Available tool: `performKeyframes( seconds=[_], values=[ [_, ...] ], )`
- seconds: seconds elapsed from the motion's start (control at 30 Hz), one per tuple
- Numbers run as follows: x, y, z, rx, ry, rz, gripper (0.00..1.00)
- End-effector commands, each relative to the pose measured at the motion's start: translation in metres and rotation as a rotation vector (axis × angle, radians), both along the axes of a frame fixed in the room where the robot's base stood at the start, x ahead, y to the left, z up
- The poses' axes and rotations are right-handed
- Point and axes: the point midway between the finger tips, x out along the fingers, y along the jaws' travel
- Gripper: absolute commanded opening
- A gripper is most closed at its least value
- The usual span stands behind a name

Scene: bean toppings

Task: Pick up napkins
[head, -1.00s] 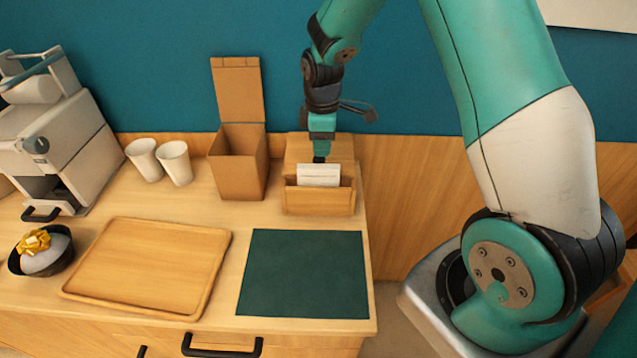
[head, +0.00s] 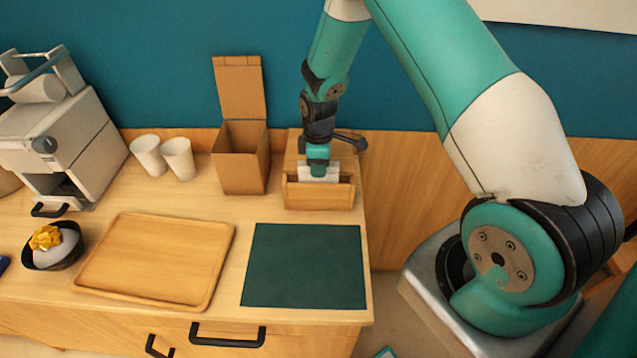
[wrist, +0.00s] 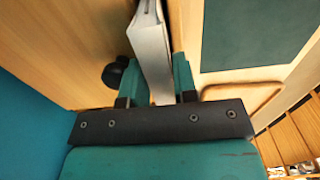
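The white napkins (head: 305,174) stand upright in a wooden napkin holder (head: 318,196) at the back right of the counter. My gripper (head: 318,172) is down over them, pointing into the holder. In the wrist view, the napkins (wrist: 150,50) stand between the two green fingers of my gripper (wrist: 157,75). The fingers are apart, with a narrow gap beside the stack, so the gripper looks open around it. The lower part of the napkins is hidden by the holder's front wall.
A brown cardboard box (head: 240,160) stands just left of the holder. Two white cups (head: 178,158) are further left. A wooden tray (head: 155,262) and a dark green mat (head: 305,266) lie in front. A bowl (head: 52,247) and a coffee machine (head: 60,125) are at the left.

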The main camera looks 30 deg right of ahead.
Motion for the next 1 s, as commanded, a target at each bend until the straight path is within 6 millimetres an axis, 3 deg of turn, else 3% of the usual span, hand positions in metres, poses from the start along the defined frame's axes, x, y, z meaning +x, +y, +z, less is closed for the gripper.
performKeyframes(
  seconds=[0.03, 0.1, 0.57, 0.77, 1.0],
  values=[
    [0.000, 0.000, 0.000, 0.000, 0.000, 0.000, 0.15],
    [0.000, 0.000, 0.000, 0.000, 0.000, 0.000, 0.00],
    [0.001, 0.000, 0.008, 0.000, -0.002, 0.000, 0.00],
    [0.001, 0.000, 0.033, 0.000, -0.006, 0.000, 0.00],
    [0.001, 0.000, 0.081, 0.000, -0.007, 0.000, 0.00]
  ],
)
